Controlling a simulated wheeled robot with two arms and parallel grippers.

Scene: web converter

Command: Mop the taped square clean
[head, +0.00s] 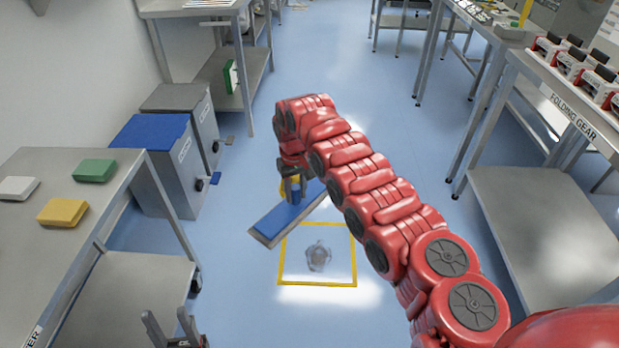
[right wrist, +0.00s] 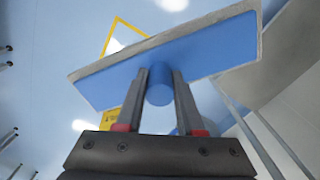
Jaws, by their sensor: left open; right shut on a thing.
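The taped square (head: 317,284) is a yellow outline on the blue floor. A grey, shiny smear (head: 319,256) lies inside it. The mop has a long blue head with a pale grey edge (head: 272,222); it lies at a slant over the square's far left corner. My right gripper (head: 292,190) is shut on the mop's short blue stub, which shows between the fingers in the right wrist view (right wrist: 159,92). I cannot tell whether the pad touches the floor. My left gripper (head: 172,328) is open and empty at the bottom left.
A grey table (head: 120,205) at left holds green, yellow and white blocks. Two grey bins, one with a blue lid (head: 152,137), stand behind it. The folding gear bench (head: 550,92) is at right. A yellow piece (right wrist: 108,119) shows partly behind the gripper. Floor around the square is clear.

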